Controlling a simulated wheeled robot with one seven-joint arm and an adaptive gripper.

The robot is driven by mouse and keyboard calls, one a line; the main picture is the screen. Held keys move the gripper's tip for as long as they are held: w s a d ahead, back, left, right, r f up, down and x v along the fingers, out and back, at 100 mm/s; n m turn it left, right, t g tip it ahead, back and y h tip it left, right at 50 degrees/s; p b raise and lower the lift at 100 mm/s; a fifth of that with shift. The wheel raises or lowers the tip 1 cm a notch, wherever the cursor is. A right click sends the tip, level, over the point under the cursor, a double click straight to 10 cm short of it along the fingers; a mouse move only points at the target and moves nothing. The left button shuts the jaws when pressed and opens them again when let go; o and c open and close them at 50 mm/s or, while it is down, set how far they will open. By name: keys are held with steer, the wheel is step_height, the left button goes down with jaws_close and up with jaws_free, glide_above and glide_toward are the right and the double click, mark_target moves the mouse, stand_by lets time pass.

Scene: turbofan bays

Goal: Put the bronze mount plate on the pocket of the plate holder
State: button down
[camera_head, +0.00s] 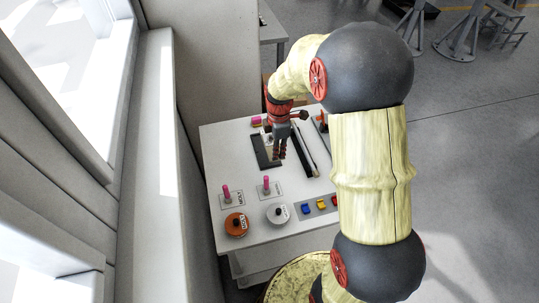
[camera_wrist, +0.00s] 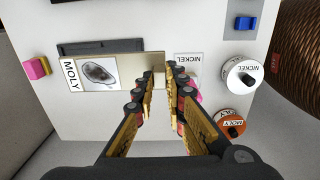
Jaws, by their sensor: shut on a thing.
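My gripper (camera_head: 280,155) hangs over the far half of the white table. In the wrist view, my gripper (camera_wrist: 160,80) has its fingers closed on the end of a flat tan-bronze plate (camera_wrist: 143,60), the bronze mount plate. A white panel (camera_wrist: 95,74) lettered MOLY with a grey oval adjoins its left side; I cannot tell if it is part of the plate. A dark rectangular frame (camera_head: 259,152), likely the plate holder, lies beside and below the gripper. It also shows as a dark bar (camera_wrist: 110,46) along the plate in the wrist view. The plate partly hides its pocket.
An orange jar (camera_head: 236,224), a white jar (camera_head: 278,213) and pink handles (camera_head: 226,191) stand at the near side. A long dark rail (camera_head: 304,150) lies right of my gripper. A wall bounds the table's left.

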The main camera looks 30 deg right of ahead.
mark_target(270, 145)
steer(key=w+f, duration=0.3)
steer(key=w+f+b, duration=0.1)
steer(key=w+f, duration=0.2)
steer(key=shift+w+d+f, duration=0.1)
steer(key=shift+w+f, duration=0.1)
steer(key=shift+f, duration=0.05)
steer(key=shift+f+b, duration=0.45)
steer(key=shift+f, duration=1)
steer(key=shift+f, duration=0.1)
steer(key=c, duration=1.8)
jaws_free()
steer(key=shift+s, duration=0.1)
